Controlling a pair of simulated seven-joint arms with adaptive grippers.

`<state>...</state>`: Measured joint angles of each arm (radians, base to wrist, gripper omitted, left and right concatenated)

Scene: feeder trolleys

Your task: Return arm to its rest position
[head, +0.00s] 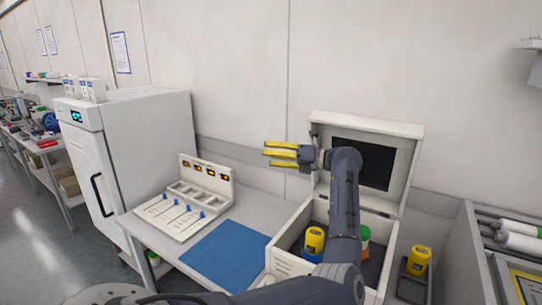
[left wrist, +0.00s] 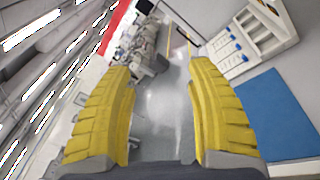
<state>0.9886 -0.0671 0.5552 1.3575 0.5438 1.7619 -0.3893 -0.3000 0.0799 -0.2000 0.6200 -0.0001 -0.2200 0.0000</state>
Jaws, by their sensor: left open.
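My left arm rises from the bottom of the head view, in front of an open white box. Its gripper (head: 283,154) has yellow fingers that point left, in front of the box's raised lid and the wall. In the left wrist view the two yellow fingers (left wrist: 164,115) are spread wide with nothing between them. The floor and a distant bench show through the gap. My right gripper is not in view.
Another yellow container (head: 418,261) stands in a holder at right. A white fridge (head: 150,140) stands at left.

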